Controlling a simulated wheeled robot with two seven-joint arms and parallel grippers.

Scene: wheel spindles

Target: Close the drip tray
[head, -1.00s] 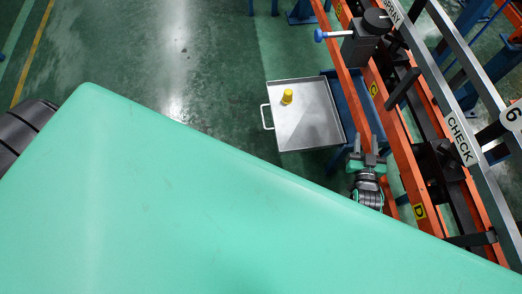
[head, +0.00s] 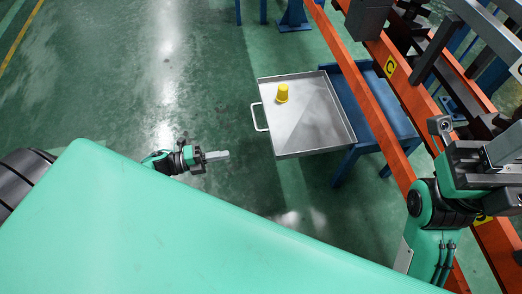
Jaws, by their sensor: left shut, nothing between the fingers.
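The drip tray (head: 318,122) is a shallow square metal tray, pulled out to the left from a blue stand (head: 372,100). A white handle (head: 257,118) is on its left side. A yellow cup-like piece (head: 282,93) is on the tray, towards its far left corner. My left gripper (head: 222,156) is shut and empty, below and left of the handle and apart from the tray. My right gripper (head: 500,150) is at the right edge, over the orange rails; its fingers do not show clearly.
Orange rails (head: 372,110) and dark fixtures run along the right, beside and above the blue stand. The green floor (head: 190,60) left of the tray is clear. My own green body covers the lower left.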

